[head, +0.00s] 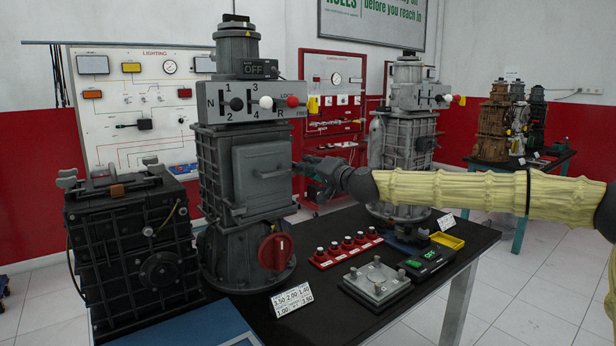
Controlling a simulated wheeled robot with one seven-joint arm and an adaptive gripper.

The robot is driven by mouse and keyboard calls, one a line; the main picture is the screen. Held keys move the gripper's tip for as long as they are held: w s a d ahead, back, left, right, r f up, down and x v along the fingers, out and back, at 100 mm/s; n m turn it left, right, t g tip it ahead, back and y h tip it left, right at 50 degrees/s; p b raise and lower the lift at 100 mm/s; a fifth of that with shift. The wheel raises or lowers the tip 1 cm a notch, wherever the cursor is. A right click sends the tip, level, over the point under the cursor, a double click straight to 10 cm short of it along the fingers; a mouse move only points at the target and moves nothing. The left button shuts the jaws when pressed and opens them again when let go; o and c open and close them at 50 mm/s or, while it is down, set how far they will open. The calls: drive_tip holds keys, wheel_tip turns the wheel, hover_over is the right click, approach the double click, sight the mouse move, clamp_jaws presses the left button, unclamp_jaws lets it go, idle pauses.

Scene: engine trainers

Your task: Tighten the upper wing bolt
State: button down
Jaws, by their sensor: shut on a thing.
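The tall grey engine housing (215,170) stands upright on the black table, with a square hatch (250,155) closed on its front. A bar handle (271,174) crosses the hatch's right part. My gripper (301,166) reaches in from the right, its fingertips at the hatch's right edge, at about the handle's height. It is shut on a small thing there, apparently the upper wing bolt. The bolt is too small and too covered by the fingers to make out its wings or how far it is turned. A lower wing bolt cannot be made out.
A red knob (275,252) sticks out below the hatch. A black ribbed box (130,250) stands close at left. On the black table (330,325) are a red button strip (346,250), a metal plate block (375,285) and a number card (292,299). A second grey housing (402,140) stands behind my arm.

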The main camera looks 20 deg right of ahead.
drive_tip(key=m+b, duration=0.1)
drive_tip(key=m, duration=0.1)
drive_tip(key=m+b, duration=0.1)
drive_tip(key=shift+w+d+f+m+b, duration=0.1)
drive_tip(key=shift+d+f+m+b, duration=0.15)
drive_tip(key=shift+f+m+b, duration=0.15)
drive_tip(key=shift+m+b, duration=1.05)
drive_tip(key=shift+m, duration=0.65)
drive_tip(key=c, duration=1.4)
unclamp_jaws()
drive_tip(key=shift+f, duration=0.1)
drive_tip(key=shift+c, duration=0.2)
drive_tip(key=v, duration=1.2)
